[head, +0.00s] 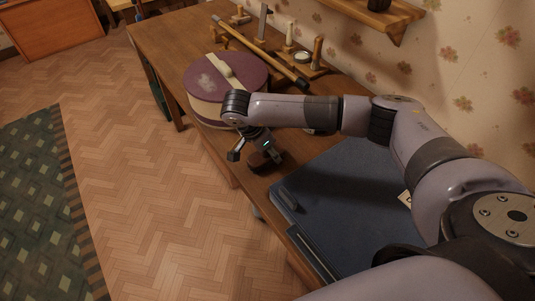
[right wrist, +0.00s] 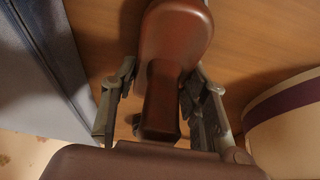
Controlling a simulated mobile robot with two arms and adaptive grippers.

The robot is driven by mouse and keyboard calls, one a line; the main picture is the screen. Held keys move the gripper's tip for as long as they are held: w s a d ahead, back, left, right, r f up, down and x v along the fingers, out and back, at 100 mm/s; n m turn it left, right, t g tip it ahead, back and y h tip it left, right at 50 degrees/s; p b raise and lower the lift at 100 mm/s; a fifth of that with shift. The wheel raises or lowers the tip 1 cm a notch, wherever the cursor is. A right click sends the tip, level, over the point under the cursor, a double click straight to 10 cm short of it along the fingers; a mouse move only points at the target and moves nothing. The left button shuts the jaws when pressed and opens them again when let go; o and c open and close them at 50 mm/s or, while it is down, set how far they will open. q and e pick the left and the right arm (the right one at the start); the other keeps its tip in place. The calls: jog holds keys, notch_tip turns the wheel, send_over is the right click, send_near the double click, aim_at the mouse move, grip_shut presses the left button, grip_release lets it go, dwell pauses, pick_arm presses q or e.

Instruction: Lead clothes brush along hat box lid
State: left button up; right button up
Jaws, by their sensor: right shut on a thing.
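The hat box (head: 203,108) stands on the wooden table, with a round mauve lid (head: 245,87) crossed by a cream strap. A pale, dusty-looking patch shows on the lid's left part. My right gripper (head: 254,147) is shut on the clothes brush (head: 263,160), just in front of the hat box and apart from the lid. In the right wrist view the brush (right wrist: 177,35) is reddish brown, its handle between the two fingers of my gripper (right wrist: 160,98). The cream side of the hat box (right wrist: 290,130) shows at the right there. The bristles are hidden. My left gripper is out of view.
A dark blue case (head: 345,190) lies on the table (head: 165,38) under my right arm. Behind the hat box are a dark-tipped rod (head: 270,62) and a wooden stand with several upright pieces (head: 317,52). A wall shelf (head: 385,18) is above. The floor at left is open.

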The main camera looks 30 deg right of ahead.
jog(key=c, duration=0.6)
jog(key=shift+r+p, duration=2.05)
jog(key=shift+r, duration=1.5)
jog(key=shift+r+p, duration=1.35)
jog(key=shift+r, duration=1.15)
